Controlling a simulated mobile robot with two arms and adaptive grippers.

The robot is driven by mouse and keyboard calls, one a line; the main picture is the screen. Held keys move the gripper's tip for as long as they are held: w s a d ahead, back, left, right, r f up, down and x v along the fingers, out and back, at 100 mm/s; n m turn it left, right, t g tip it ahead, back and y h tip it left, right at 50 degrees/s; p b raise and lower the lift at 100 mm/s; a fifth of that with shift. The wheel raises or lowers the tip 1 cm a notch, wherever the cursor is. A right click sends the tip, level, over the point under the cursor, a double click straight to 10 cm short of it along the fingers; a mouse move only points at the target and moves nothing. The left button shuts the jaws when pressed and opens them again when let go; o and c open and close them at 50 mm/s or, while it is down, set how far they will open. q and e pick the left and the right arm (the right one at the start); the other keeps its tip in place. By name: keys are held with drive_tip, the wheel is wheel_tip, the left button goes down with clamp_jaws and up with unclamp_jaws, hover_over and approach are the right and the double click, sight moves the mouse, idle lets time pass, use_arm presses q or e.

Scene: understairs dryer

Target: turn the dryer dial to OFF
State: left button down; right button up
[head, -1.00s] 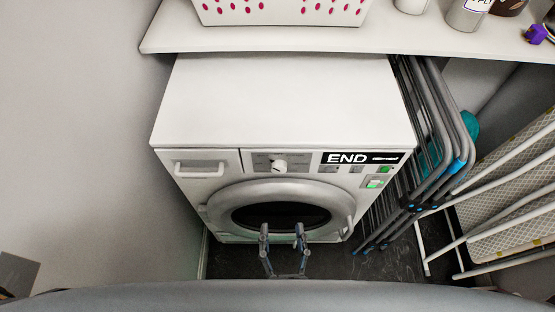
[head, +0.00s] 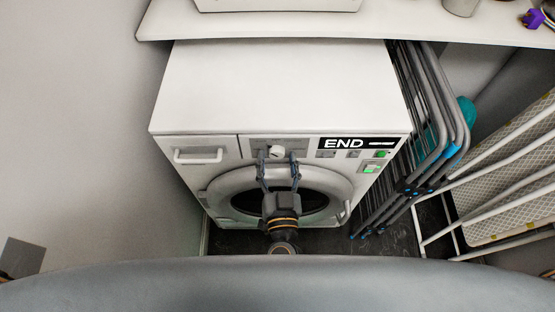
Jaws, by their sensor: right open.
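The white dryer (head: 275,90) stands under the shelf, its front facing me. Its dial (head: 276,151) is a small light knob on the grey panel, left of a black display (head: 358,143) that reads END. The dial's marks are too small to read. My right gripper (head: 278,156) is open and empty, in front of the dryer, with its two fingertips at the lower left and right of the dial in the picture. I cannot tell whether they touch the panel. My left gripper is not in view.
The round door (head: 228,189) is behind my gripper. A drawer handle (head: 198,155) is at the panel's left. Green-lit buttons (head: 371,167) are at its right. A folded drying rack (head: 430,110) and an ironing board (head: 510,180) stand right. A shelf (head: 350,29) overhangs the back.

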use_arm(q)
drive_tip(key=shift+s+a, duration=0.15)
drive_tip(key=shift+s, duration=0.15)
use_arm(e)
drive_tip(key=shift+c, duration=0.5)
drive_tip(key=c, duration=1.1)
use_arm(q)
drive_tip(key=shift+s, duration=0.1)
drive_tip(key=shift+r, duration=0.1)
use_arm(e)
drive_tip(key=shift+m, duration=0.5)
drive_tip(key=m, duration=0.7)
drive_tip(key=shift+f+m+t, duration=0.1)
drive_tip(key=shift+m+t, duration=0.2)
drive_tip(key=shift+m, duration=0.1)
drive_tip(key=o, duration=1.2)
